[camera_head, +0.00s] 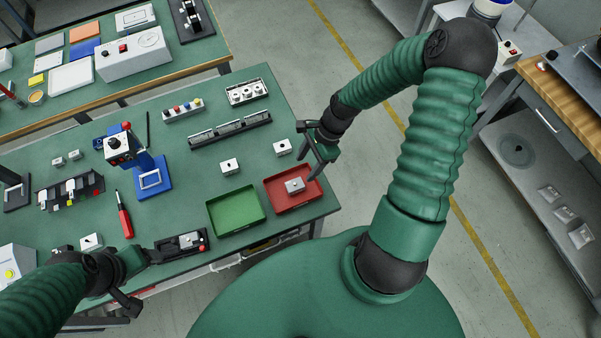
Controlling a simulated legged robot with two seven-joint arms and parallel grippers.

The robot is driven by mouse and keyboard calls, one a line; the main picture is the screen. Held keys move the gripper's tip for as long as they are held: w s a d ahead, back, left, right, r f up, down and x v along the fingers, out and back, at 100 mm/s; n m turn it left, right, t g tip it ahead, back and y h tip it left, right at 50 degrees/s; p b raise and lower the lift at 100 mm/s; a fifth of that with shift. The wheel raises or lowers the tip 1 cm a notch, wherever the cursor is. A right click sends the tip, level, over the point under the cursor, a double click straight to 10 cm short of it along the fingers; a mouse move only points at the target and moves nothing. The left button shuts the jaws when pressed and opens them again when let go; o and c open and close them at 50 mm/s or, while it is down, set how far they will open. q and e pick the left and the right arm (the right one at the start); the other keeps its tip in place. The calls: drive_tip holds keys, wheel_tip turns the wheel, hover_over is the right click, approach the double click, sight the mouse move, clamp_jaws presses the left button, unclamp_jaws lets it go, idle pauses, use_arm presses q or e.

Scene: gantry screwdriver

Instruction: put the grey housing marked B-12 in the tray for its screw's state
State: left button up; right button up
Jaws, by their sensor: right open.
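A grey housing (295,185) with a dark spot on top lies in the red tray (277,203). The green tray (222,229) beside it is empty. Two similar housings stand on the green table, one (229,167) above the green tray and one (282,147) left of my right gripper. Another pale block (91,242) is by my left arm. No B-12 mark is legible on any. My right gripper (318,166) is open and empty, above the red tray's upper right side. My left gripper (139,275) is at the table's lower left; its fingers are unclear.
A blue screwdriver stand (152,176) and a red-handled screwdriver (125,219) are on the left. A black rack (229,129) and white fixtures (246,92) are at the back. A dark box (180,247) sits near the front edge. The table's middle is mostly clear.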

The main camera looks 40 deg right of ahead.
drive_tip(key=s+a+r+n+t+h, duration=0.1)
drive_tip(key=s+a+r+n+h, duration=0.2)
drive_tip(key=a+r+n, duration=0.7)
wheel_tip(320, 180, up, 3)
drive_tip(key=n+h, duration=0.1)
drive_tip(key=n, duration=0.9)
drive_tip(key=shift+s+n+t, duration=0.2)
drive_tip(key=shift+n+t, duration=0.1)
drive_tip(key=shift+d+f, duration=0.15)
drive_tip(key=shift+d, duration=0.15)
drive_tip(key=shift+a, duration=0.15)
